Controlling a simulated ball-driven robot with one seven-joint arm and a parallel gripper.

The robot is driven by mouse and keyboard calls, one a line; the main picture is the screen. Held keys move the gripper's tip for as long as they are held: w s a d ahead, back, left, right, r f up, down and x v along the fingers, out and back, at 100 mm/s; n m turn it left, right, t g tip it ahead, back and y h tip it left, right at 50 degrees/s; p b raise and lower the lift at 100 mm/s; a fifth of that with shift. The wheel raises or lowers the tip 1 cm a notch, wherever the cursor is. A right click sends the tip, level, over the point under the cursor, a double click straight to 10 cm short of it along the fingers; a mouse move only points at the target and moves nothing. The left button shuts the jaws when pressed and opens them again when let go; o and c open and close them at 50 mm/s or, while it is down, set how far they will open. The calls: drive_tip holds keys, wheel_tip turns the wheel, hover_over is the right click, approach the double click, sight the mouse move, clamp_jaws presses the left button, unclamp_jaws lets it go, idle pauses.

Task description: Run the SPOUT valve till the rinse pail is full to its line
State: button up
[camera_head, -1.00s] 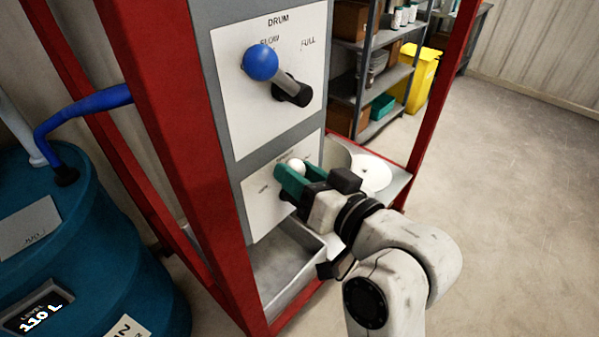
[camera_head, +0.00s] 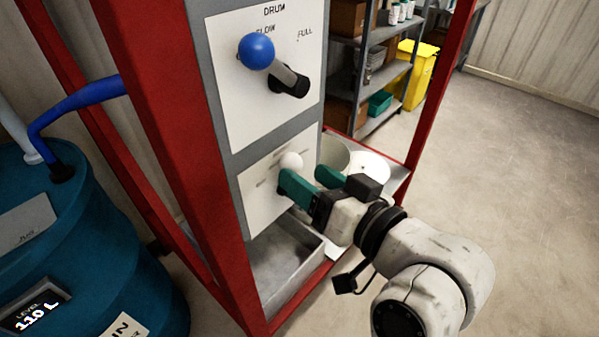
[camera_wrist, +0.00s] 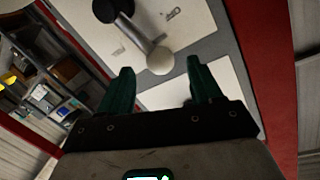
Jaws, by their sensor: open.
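The lower panel (camera_head: 258,187) carries a lever with a white knob (camera_head: 290,161); the panel's lettering is too blurred to read in the head view. In the wrist view the pale knob (camera_wrist: 160,60) shows on a grey lever with a dark pivot, slightly beyond the fingertips. My gripper (camera_head: 309,182) is open and empty, its green fingers pointing at the panel just below and right of the knob. A pale pail-like vessel (camera_head: 336,154) stands behind my gripper, partly hidden. Its water level and line cannot be seen.
Above is the DRUM panel (camera_head: 232,98) with a blue-knobbed lever (camera_head: 256,51). A red frame post (camera_head: 165,130) stands left of the panels. A metal basin (camera_head: 285,265) lies below. A blue drum (camera_head: 90,250) reads 110 L. Floor at right is clear.

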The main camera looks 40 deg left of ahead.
drive_tip(key=b+v, duration=0.1)
drive_tip(key=v, duration=0.6)
drive_tip(key=shift+d, duration=0.15)
drive_tip(key=d+f+m+t+h, duration=0.2)
drive_tip(key=d+f+m+h, duration=0.6)
drive_tip(key=d+f, duration=1.25)
drive_tip(key=s+d+f+m+g+h, duration=0.1)
drive_tip(key=s+d+f+g+h, duration=0.1)
drive_tip(key=s+d+f+h, duration=0.2)
drive_tip(key=s+d+f+m+g+h, duration=0.2)
drive_tip(key=s+d+f, duration=0.8)
drive_tip(key=s+d, duration=0.5)
drive_tip(key=g+h, duration=0.1)
drive_tip(key=h, duration=0.1)
drive_tip(key=shift+d+f+h, duration=0.3)
drive_tip(key=shift+f, duration=0.1)
drive_tip(key=shift+w, duration=0.1)
idle(2.5)
